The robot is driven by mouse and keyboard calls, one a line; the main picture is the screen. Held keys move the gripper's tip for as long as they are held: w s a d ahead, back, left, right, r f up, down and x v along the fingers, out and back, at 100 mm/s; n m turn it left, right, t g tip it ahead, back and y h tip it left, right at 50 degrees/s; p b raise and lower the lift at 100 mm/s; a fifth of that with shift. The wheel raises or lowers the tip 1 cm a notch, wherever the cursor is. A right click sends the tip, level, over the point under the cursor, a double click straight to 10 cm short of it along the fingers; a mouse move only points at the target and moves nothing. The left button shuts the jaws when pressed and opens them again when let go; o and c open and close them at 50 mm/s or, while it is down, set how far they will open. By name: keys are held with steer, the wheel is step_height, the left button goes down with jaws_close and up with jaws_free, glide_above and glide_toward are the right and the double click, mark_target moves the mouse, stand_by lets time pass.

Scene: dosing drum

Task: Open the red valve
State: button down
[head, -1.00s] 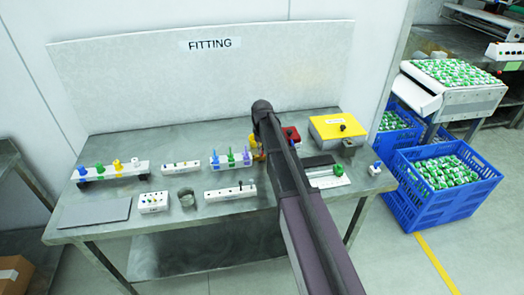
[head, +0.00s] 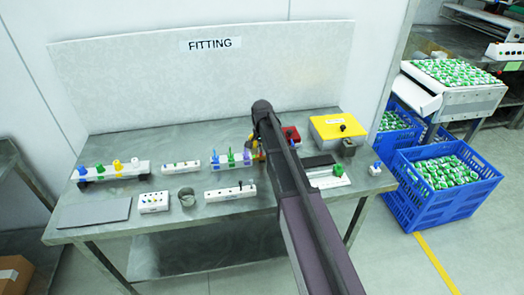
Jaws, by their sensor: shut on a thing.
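A small red box-like part (head: 291,134) sits on the table, partly behind my arm. I cannot tell whether it is the red valve. A yellow and reddish piece (head: 256,150) shows just left of my arm, mostly covered by it. No valve handle can be made out. My dark arm crosses the right half of the table and covers the spot behind it. My gripper and its fingertips are hidden behind the arm, so its hold on anything does not show.
Blue crates (head: 440,205) are at right.

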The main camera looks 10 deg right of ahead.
steer(key=shift+m, duration=0.6)
steer(key=shift+s, duration=0.1)
steer(key=c, duration=0.8)
jaws_free()
steer(key=shift+n, duration=0.4)
steer(key=n, duration=0.3)
steer(key=shift+n, duration=0.3)
steer(key=n, duration=0.4)
step_height(320, 180, up, 14)
steer(key=p, duration=1.4)
steer(key=s+f+b, duration=0.6)
steer(key=s, duration=0.7)
steer(key=s+f+b, duration=0.7)
steer(key=s, duration=0.6)
steer(key=shift+d+n, duration=0.15)
steer(key=shift+n, duration=0.15)
